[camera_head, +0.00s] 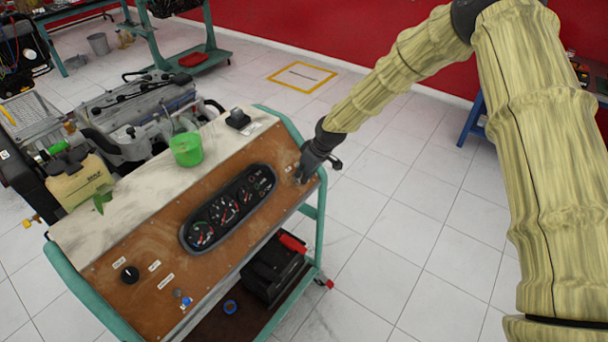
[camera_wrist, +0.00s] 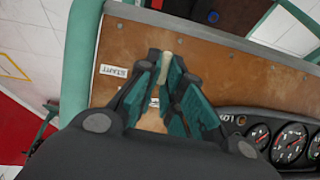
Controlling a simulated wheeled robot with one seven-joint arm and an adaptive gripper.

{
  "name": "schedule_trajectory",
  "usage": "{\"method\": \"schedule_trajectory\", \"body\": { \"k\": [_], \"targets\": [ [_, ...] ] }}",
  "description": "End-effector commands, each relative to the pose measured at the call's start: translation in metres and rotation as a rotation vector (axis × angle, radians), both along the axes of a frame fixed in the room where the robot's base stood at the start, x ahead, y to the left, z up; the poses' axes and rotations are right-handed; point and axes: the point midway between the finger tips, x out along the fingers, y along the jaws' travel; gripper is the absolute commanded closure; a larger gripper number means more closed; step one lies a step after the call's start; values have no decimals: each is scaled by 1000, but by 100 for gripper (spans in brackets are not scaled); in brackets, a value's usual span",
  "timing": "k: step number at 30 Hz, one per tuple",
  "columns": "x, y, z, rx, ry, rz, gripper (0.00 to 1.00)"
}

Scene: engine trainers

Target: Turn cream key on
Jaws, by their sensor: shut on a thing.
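The cream key (camera_wrist: 172,66) shows in the wrist view as a small pale piece between my fingertips, against the brown panel (camera_wrist: 222,62). My gripper (camera_wrist: 168,68) is shut on it, with its teal-padded fingers on both sides. A white START label (camera_wrist: 113,71) is beside it on the panel. In the head view my gripper (camera_head: 302,178) is at the right end of the brown panel (camera_head: 140,240), right of the gauge cluster (camera_head: 228,207). The key is too small or hidden to make out there. How far the key is turned cannot be told.
A green cup (camera_head: 186,149) and a small black box (camera_head: 238,118) stand on the console's pale top (camera_head: 135,178). A black knob (camera_head: 130,274) is at the panel's left. A black battery (camera_head: 272,268) is on the shelf below. Tiled floor to the right is clear.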

Motion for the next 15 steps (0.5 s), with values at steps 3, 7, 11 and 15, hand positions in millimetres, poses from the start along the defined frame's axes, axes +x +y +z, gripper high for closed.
{"method": "schedule_trajectory", "body": {
  "k": [3, 7, 11, 15],
  "targets": [
    [2, -2, -2, 32, 39, -48, 100],
    [3, -3, -4, 74, 97, -111, 100],
    [5, -4, -4, 121, 160, -182, 100],
    [6, -5, -4, 168, 226, -255, 100]
  ]
}}
